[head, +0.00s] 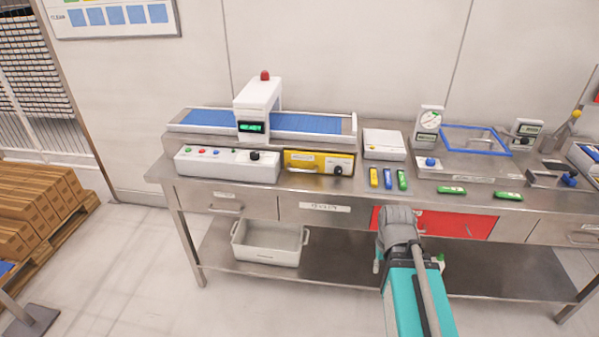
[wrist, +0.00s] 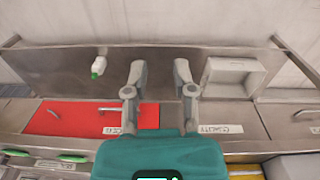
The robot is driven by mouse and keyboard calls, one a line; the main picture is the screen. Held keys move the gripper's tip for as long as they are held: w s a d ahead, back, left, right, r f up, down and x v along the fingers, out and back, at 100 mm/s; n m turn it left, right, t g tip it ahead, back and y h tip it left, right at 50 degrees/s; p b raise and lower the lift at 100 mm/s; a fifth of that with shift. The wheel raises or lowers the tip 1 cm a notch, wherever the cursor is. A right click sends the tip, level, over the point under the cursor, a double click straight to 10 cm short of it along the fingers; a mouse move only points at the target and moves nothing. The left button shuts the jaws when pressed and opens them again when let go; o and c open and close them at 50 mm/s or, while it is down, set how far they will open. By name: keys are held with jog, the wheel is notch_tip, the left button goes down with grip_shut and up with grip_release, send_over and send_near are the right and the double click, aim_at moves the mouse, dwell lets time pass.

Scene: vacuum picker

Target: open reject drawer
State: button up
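The red-fronted drawer (head: 455,224) is under the front edge of the steel bench, right of centre in the head view. Its front looks flush with its neighbours. My arm covers its left part there. In the wrist view the red front (wrist: 75,118) lies left of my gripper, with a metal handle and a partly hidden white label. My gripper (wrist: 160,75) has its two fingers spread apart with nothing between them. The fingers show beside the red front's right end, near the grey drawer labelled QUALITY (wrist: 190,112). I cannot tell whether they touch anything.
The bench top (head: 300,192) carries a conveyor with a scanner, a button panel (head: 228,163), a yellow box (head: 318,162) and small coloured packs. A white bin (head: 270,243) stands on the lower shelf (head: 340,262). Cartons (head: 40,205) sit on a pallet at left.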

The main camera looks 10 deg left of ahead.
jog(key=w+a+f+n+t+h+b, duration=0.2)
jog(key=w+f+h+b, duration=0.15)
jog(key=w, duration=0.65)
jog(key=n+t+h+b, duration=0.3)
jog(key=n+t+b, duration=0.6)
jog(key=n+t, duration=0.35)
send_near(301, 171)
jog(key=s+a, duration=0.2)
jog(key=s, duration=0.1)
jog(key=shift+w+d+r+m, duration=0.15)
jog(key=shift+r+m, duration=0.1)
jog(key=shift+m, duration=0.2)
jog(key=shift+w+d, duration=0.1)
jog(key=shift+w, duration=0.05)
jog(key=b+x, duration=0.2)
jog(key=x, duration=1.1)
jog(key=shift+w+d+f, duration=0.1)
jog(key=shift+w+d, duration=0.1)
jog(key=shift+w, duration=0.05)
